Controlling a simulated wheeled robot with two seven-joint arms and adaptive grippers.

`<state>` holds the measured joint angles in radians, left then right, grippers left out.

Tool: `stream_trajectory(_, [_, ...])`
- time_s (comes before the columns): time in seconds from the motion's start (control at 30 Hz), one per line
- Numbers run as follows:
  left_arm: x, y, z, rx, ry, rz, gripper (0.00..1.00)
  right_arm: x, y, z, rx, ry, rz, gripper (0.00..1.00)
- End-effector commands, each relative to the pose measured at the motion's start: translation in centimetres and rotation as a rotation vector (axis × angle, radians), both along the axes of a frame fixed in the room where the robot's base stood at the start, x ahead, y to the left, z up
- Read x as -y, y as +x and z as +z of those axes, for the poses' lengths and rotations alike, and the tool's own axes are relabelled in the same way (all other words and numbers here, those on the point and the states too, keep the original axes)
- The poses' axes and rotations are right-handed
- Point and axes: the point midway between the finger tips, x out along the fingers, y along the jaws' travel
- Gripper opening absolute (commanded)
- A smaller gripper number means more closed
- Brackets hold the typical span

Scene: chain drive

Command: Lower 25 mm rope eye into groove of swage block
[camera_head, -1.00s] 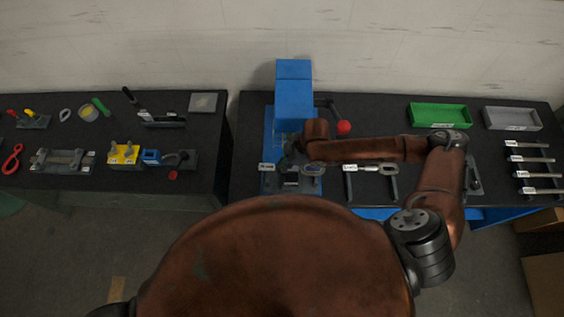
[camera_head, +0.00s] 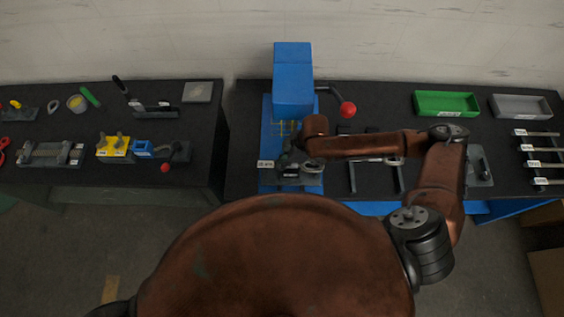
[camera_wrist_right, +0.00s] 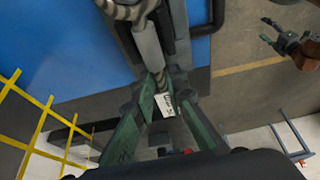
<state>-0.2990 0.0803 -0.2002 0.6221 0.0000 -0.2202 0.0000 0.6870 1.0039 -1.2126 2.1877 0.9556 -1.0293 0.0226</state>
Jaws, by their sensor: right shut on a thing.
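My right gripper (camera_head: 291,164) is at the front of the blue press, over or beside the dark swage block (camera_head: 290,181) at the near table edge. Its green fingers (camera_wrist_right: 163,86) are shut on a grey metal part of the rope eye (camera_wrist_right: 150,45). Twisted strands show at the top of the wrist view, and a white tag (camera_wrist_right: 165,104) shows between the fingers. A grey ring (camera_head: 312,169) shows at the block's right. Whether the eye touches the groove is hidden. My left gripper (camera_wrist_right: 284,40) seems open and empty, far off in the wrist view.
The blue press (camera_head: 293,85) stands behind the block, with a red-knobbed lever (camera_head: 347,110) at its right. A rack (camera_head: 374,162) stands right of it, partly behind my arm. Green (camera_head: 447,103) and grey (camera_head: 521,106) trays sit farther right. A second table holds tools at left.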

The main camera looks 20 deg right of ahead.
Motion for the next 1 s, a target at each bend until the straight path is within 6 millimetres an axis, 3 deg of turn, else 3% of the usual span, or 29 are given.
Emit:
stream_trajectory(0.93, [0.0,-0.2,-0.3,-0.003,-0.001,0.000,0.60,0.0,0.0,-1.0,0.001,0.001,0.000,0.00])
stream_trajectory(0.97, [0.0,-0.2,-0.3,-0.003,-0.001,0.000,0.60,0.0,0.0,-1.0,0.001,0.001,0.000,0.13])
stream_trajectory(1.0, [0.0,-0.2,-0.3,-0.003,-0.001,0.000,0.60,0.0,0.1,-1.0,0.001,0.001,0.000,0.16])
